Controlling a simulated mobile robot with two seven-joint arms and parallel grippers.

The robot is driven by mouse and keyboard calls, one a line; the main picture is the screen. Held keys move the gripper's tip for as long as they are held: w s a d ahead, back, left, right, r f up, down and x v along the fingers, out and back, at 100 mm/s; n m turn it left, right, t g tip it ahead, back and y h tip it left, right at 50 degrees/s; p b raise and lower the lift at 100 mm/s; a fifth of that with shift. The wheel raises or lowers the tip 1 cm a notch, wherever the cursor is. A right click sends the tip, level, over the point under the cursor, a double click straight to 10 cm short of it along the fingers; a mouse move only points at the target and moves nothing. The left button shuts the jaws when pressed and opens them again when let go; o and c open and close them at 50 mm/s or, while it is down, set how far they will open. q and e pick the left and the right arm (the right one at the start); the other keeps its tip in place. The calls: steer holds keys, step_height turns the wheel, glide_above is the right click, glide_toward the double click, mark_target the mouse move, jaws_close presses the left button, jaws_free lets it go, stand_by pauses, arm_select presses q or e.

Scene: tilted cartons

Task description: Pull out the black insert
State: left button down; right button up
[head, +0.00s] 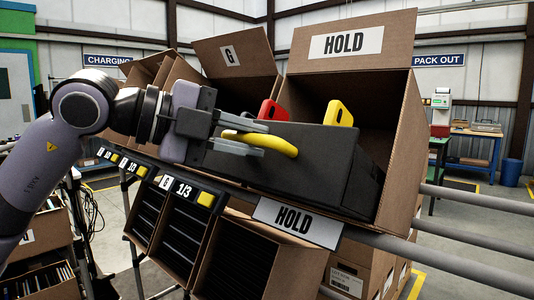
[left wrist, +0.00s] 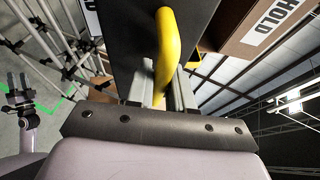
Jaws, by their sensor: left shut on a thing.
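The black insert (head: 325,150) is a dark box with a curved yellow handle (head: 285,144) on its front face. It sticks out partway from the tilted carton marked HOLD (head: 400,160); its rear part is inside. My left gripper (head: 255,141) is shut on the yellow handle. The left wrist view shows the yellow handle (left wrist: 166,45) between the fingers, with the dark insert (left wrist: 130,45) beyond. My right gripper (left wrist: 18,84) shows small at the left of that view, with its fingers apart and empty.
A carton marked G (head: 240,65) stands left of the HOLD carton. A red object (head: 269,109) and a yellow object (head: 338,112) stick up behind the insert's top edge. Below are a HOLD label (head: 295,221), lower cartons with dark slots (head: 185,235) and grey rails (head: 470,235).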

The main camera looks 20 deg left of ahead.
arm_select(q)
steer(key=shift+s+a+r, duration=0.3)
steer(key=shift+s+r, duration=0.15)
steer(key=shift+s, duration=0.4)
steer(key=shift+s+a+r, duration=0.25)
steer(key=shift+s+r, duration=0.25)
steer(key=shift+s, duration=0.3)
steer(key=shift+s+a+r, duration=0.3)
steer(key=shift+s+r, duration=0.15)
steer(key=shift+s, duration=0.4)
steer(key=c, duration=1.1)
jaws_free()
steer(key=shift+s, duration=0.1)
steer(key=v, duration=0.7)
steer(key=shift+a, duration=0.1)
